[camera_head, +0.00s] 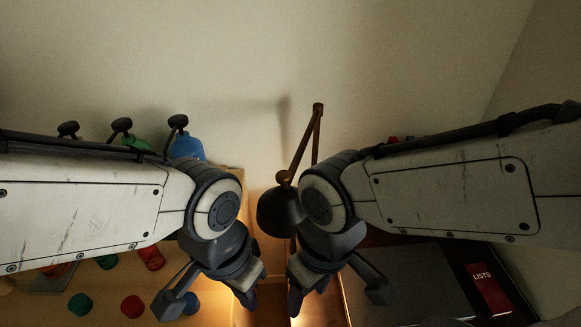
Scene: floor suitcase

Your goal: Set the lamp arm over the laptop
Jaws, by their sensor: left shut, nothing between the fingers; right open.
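The lamp has a thin brass-brown arm (313,140) bent at a high joint. Its dark round shade (280,210) hangs between my two arms, with a warm glow below it. The lamp's base is hidden. A flat grey slab, apparently the closed laptop (410,285), lies at the lower right, partly covered by my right arm. My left gripper (248,296) is shut and empty, below and left of the shade. My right gripper (297,297) is open, just below and right of the shade; my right wrist overlaps the shade's right edge. No contact with the lamp is clear.
A red book marked LISTS (490,287) lies right of the laptop. On the left, a light wooden surface (110,290) holds small red and green round pieces (132,306). Blue (187,146) and green bottle-like things stand behind my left arm. A wall rises behind.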

